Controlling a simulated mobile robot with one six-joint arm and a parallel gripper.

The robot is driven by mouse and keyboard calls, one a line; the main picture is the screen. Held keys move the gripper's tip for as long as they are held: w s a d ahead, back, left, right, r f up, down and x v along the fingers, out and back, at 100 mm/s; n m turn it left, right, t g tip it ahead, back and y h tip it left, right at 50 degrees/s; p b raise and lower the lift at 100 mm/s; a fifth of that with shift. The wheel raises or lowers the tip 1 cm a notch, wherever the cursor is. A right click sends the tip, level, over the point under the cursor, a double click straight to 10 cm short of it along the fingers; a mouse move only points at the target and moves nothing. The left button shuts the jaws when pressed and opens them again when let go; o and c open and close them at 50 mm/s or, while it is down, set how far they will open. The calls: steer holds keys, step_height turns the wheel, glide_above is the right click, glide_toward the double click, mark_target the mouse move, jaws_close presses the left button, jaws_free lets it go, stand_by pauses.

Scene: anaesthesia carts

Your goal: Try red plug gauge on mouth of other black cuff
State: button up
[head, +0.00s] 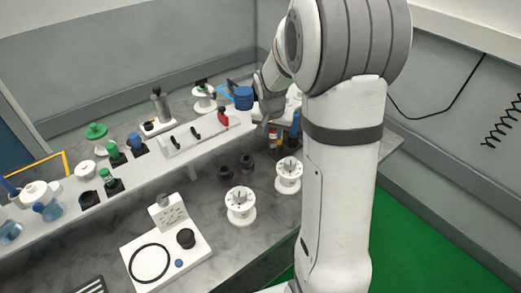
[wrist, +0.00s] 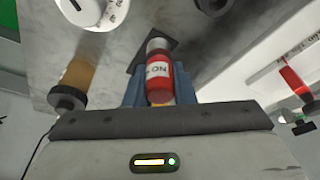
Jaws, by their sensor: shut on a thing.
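My gripper (wrist: 158,88) is shut on the red plug gauge (wrist: 158,78), which has a white label reading "NO" and a pale grey tip. Blue fingers hold it on both sides. In the head view, the red gauge (head: 272,138) hangs below my wrist, near the right end of the bench. Two black cuffs stand on the grey bench, one nearer (head: 226,173) and one farther (head: 246,161). The gauge is apart from both, to their right and farther back. A dark round part (wrist: 211,5) at the wrist view's top edge may be a cuff.
Two white round fixtures (head: 240,205) (head: 288,175) stand near the cuffs. A raised white shelf (head: 150,165) with several bottles and fittings runs behind them. A white board with a black ring (head: 166,257) lies at the front. Bare bench lies between.

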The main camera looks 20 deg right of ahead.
steer(key=w+a+r, duration=0.1)
steer(key=w+a, duration=0.1)
steer(key=a, duration=0.6)
steer(key=shift+w+b, duration=0.15)
steer(key=shift+b, duration=0.15)
steer(key=shift+f+b, duration=3)
steer(key=shift+a+f+b, duration=0.1)
steer(key=shift+f+b, duration=0.2)
steer(key=shift+b, duration=0.15)
stand_by(0.8)
steer(key=shift+r, duration=0.1)
step_height(320, 180, up, 7)
steer(key=p, duration=0.4)
stand_by(0.8)
